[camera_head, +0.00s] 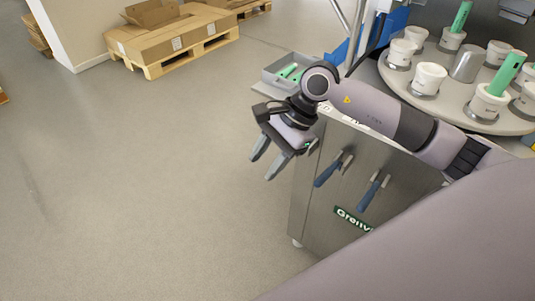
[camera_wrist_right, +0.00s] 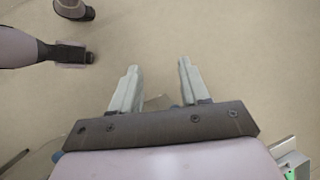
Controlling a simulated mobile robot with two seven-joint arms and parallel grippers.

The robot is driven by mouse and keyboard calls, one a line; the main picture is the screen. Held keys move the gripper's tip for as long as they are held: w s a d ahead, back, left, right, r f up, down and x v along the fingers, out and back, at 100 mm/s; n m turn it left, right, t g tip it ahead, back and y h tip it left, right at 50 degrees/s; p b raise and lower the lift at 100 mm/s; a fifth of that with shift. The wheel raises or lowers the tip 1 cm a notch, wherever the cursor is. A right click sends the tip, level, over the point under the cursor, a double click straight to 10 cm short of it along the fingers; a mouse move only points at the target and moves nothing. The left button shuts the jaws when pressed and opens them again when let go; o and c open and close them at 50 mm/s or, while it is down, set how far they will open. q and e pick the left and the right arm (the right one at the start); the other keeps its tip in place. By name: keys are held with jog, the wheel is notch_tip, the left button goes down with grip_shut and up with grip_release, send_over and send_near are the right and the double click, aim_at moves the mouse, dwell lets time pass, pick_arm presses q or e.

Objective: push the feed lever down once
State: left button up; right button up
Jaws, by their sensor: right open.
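Two blue-handled levers with metal ends are on the front of the steel cabinet (camera_head: 308,205) in the head view: a left lever (camera_head: 327,173) and a right lever (camera_head: 368,194). I cannot tell which one is the feed lever. My right gripper (camera_head: 265,167) is open and empty, to the left of the cabinet and apart from both levers. In the right wrist view its two fingers (camera_wrist_right: 158,68) are spread over bare floor, and no lever shows between them. I cannot make out my left gripper.
A round table (camera_head: 390,75) with white cups and green-topped pieces stands above the cabinet. A grey tray (camera_head: 272,74) with green items sits at its far left corner. Cartons on a pallet (camera_head: 155,68) stand far back. The floor left of the cabinet is clear.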

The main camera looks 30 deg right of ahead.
jog(key=w+d+r+n+h, duration=0.1)
jog(key=w+d+h, duration=0.3)
jog(key=d, duration=0.5)
jog(key=shift+t+h, duration=0.4)
jog(key=shift+h, duration=0.1)
jog(key=f, duration=0.6)
jog(key=shift+w+a+f+b, duration=0.15)
jog(key=shift+w+b, duration=0.1)
jog(key=shift+b, duration=0.1)
grip_shut()
